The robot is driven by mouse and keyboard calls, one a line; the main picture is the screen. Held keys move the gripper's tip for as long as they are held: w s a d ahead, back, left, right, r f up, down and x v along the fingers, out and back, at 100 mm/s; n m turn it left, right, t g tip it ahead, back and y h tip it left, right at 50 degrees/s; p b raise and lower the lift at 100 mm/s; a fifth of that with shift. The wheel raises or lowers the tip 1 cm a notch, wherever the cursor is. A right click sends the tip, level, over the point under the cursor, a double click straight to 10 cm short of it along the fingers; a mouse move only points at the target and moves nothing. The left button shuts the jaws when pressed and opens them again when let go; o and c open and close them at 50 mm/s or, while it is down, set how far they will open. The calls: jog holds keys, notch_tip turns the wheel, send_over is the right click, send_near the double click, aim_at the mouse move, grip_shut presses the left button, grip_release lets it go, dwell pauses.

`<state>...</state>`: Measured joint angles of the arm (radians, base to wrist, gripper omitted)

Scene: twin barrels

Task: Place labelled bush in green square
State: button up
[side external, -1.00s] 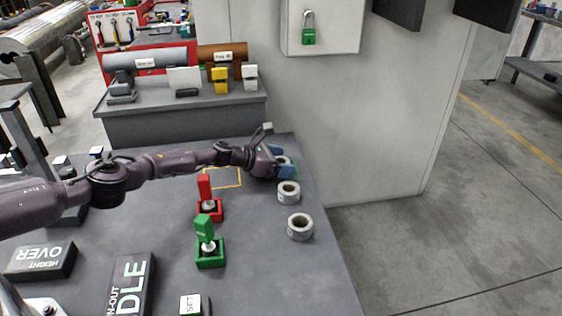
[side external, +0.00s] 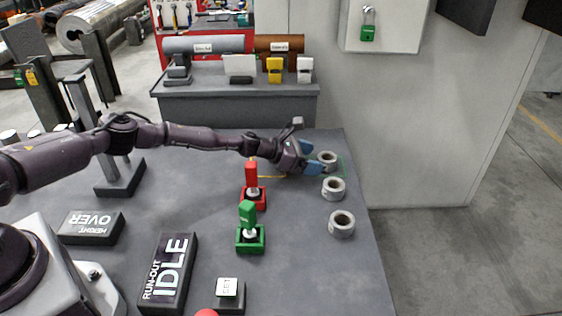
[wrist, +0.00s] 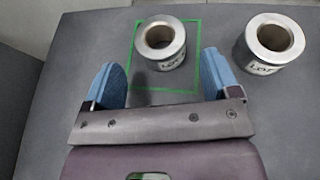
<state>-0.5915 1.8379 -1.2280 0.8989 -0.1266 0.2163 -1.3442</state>
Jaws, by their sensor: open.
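A grey metal bush (wrist: 170,62) with a partly visible label stands upright inside the green square outline (wrist: 197,32) in the wrist view. It is also at the far right of the bench in the side view (side external: 327,166). My gripper (wrist: 162,68) is open, its blue fingers apart on either side, with the bush mostly just beyond the fingertips. In the side view my gripper (side external: 313,158) is left of that bush. A second labelled bush (wrist: 262,66) stands to the right, outside the square; it is nearer in the side view (side external: 333,195). A third bush (side external: 342,231) stands nearer still.
Dark labelled blocks, including IDLE (side external: 168,275), lie nearer. The bench edge is right of the bushes.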

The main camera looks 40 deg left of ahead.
jog(key=s+a, duration=0.1)
jog(key=s, duration=0.1)
jog(key=s+a, duration=0.3)
jog(key=s, duration=0.1)
jog(key=shift+s+a, duration=0.15)
jog(key=shift+s, duration=0.1)
jog(key=s+d+r+m+g, duration=0.3)
jog(key=s+d+r+m, duration=0.25)
jog(key=r+m, duration=0.35)
jog(key=s+d+r+m+g, duration=0.4)
jog(key=d+r+m, duration=0.3)
jog(key=r+m, duration=0.1)
jog(key=s+a+r+m+y, duration=0.2)
jog(key=s+a+r+m, duration=0.1)
jog(key=s, duration=0.6)
jog(key=s+a+r+m+t+y, duration=0.1)
jog(key=s+a+r+m+y, duration=0.2)
jog(key=s+r+m, duration=0.2)
jog(key=s+a+r+m+y, duration=0.2)
jog(key=s+r, duration=0.7)
jog(key=s, duration=0.5)
jog(key=shift+s+a+m, duration=0.35)
jog(key=shift+a+m, duration=0.55)
jog(key=shift+m, duration=0.1)
